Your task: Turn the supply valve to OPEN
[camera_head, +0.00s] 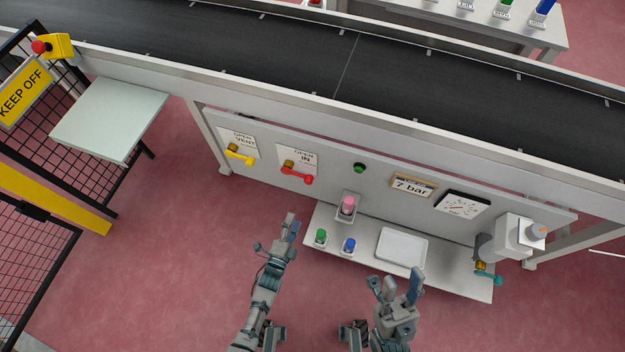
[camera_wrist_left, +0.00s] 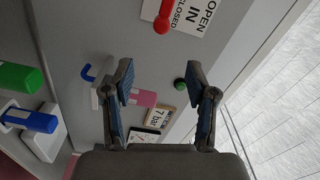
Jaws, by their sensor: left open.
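The valve marked IN has a red lever (camera_head: 297,176) on a brass body (camera_head: 288,164), on the grey panel under the conveyor. Its lever points right along the panel, below the word OPEN on its label. In the left wrist view the red lever (camera_wrist_left: 162,18) is at the top edge, partly cut off, beside the word CLOSED. My left gripper (camera_head: 291,226) is open and empty, in front of the panel and below the lever, apart from it; its spread fingers show in the wrist view (camera_wrist_left: 166,88). My right gripper (camera_head: 396,285) is open and empty, before the shelf.
A yellow lever (camera_head: 240,158) marked VENT is left of the red one. A green button (camera_head: 359,168), a 7 bar plate (camera_head: 412,186) and a gauge (camera_head: 461,206) are to the right. A shelf (camera_head: 330,220) with green and blue items juts out below. A fence stands left.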

